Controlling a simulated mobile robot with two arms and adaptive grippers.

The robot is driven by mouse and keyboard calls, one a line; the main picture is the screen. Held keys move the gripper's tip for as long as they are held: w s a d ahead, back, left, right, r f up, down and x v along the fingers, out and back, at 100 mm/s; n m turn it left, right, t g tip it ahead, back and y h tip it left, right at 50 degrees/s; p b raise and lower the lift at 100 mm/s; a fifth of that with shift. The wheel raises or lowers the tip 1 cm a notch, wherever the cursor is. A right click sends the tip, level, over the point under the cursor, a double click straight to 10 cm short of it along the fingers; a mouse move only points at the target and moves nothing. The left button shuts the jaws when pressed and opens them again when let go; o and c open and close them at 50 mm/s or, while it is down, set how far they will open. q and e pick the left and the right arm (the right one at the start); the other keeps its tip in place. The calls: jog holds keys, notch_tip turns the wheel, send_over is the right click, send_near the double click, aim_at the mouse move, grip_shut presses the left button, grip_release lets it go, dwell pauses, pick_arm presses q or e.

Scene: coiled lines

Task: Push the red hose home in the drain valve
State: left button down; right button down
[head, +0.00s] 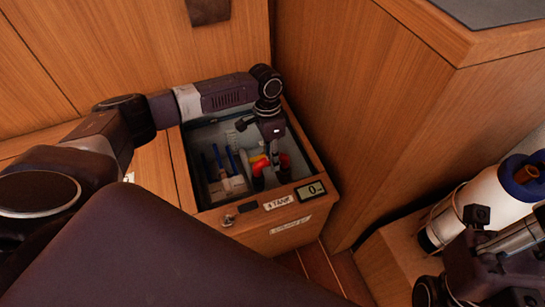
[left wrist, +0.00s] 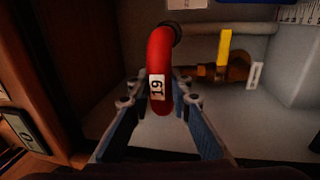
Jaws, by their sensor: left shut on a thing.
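In the left wrist view a red hose (left wrist: 160,55) with a white "19" tag curves down between the fingers of my left gripper (left wrist: 158,101). The gripper is shut on it. The hose's upper end meets a dark collar on a grey pipe. Behind and right is the brass drain valve (left wrist: 238,69) with a yellow handle (left wrist: 225,47). Its left end is partly hidden by the hose and finger, so I cannot tell whether they join. In the head view my left gripper (head: 272,158) reaches down into the open locker beside red parts. Dark parts of my right arm show at lower right; its fingers are unclear.
The wooden locker's rim (head: 177,165) surrounds the opening. Blue-handled items (head: 231,160) stand inside, left of my gripper. A display reading 0 (head: 311,190) and a label (head: 278,202) sit on the front edge. A tall wooden cabinet (head: 345,110) stands close on the right. A white cylinder (head: 487,198) lies farther right.

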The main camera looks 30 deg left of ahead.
pick_arm(q)
jog(key=shift+f, duration=0.35)
jog(key=c, duration=1.7)
grip_release()
jog(key=shift+o, duration=0.2)
jog(key=o, duration=0.4)
jog(key=shift+c, duration=0.2)
